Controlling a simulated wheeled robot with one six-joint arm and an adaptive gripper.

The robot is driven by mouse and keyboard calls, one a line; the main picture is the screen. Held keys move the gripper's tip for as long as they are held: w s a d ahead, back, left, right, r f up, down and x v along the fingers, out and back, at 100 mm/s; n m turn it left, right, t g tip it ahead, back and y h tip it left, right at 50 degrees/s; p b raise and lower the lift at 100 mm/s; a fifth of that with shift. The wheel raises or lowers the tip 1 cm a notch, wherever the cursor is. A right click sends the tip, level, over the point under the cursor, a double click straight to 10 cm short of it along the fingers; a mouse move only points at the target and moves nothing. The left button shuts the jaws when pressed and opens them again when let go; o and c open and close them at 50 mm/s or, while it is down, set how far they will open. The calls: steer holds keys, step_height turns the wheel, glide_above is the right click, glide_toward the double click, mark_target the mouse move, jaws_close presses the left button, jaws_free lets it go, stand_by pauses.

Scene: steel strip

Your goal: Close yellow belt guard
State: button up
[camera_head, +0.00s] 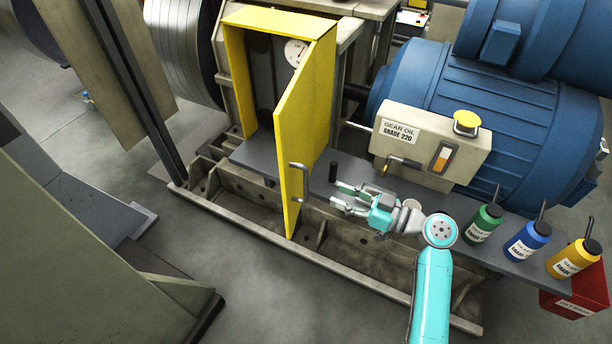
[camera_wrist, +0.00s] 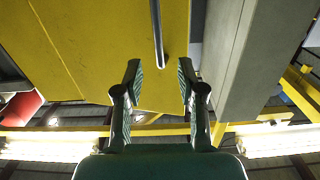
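The yellow belt guard is a box with a hinged door (camera_head: 302,130) that stands wide open, swung out toward the front. Its frame (camera_head: 262,18) surrounds a dark opening with a round gauge inside. A grey bar handle (camera_head: 299,180) is on the door's lower part. My gripper (camera_head: 334,194) is open and lies to the right of the door, close to the handle. In the wrist view, the yellow door (camera_wrist: 110,40) fills the upper part and the handle (camera_wrist: 157,35) hangs between the spread fingers (camera_wrist: 160,78), ahead of them. No contact with the handle is visible.
A gear oil box (camera_head: 430,145) with a yellow cap sits right of the door. Green (camera_head: 484,222), blue (camera_head: 528,242) and yellow (camera_head: 573,260) bottles stand on the grey shelf's right end.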

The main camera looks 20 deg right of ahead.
steer(key=shift+n+y, duration=0.4)
steer(key=shift+n, duration=0.1)
steer(key=x, duration=0.3)
steer(key=r+x, duration=0.1)
steer(key=x, duration=0.6)
steer(key=shift+w+r, duration=0.2)
steer(key=shift+w, duration=0.3)
jaws_close()
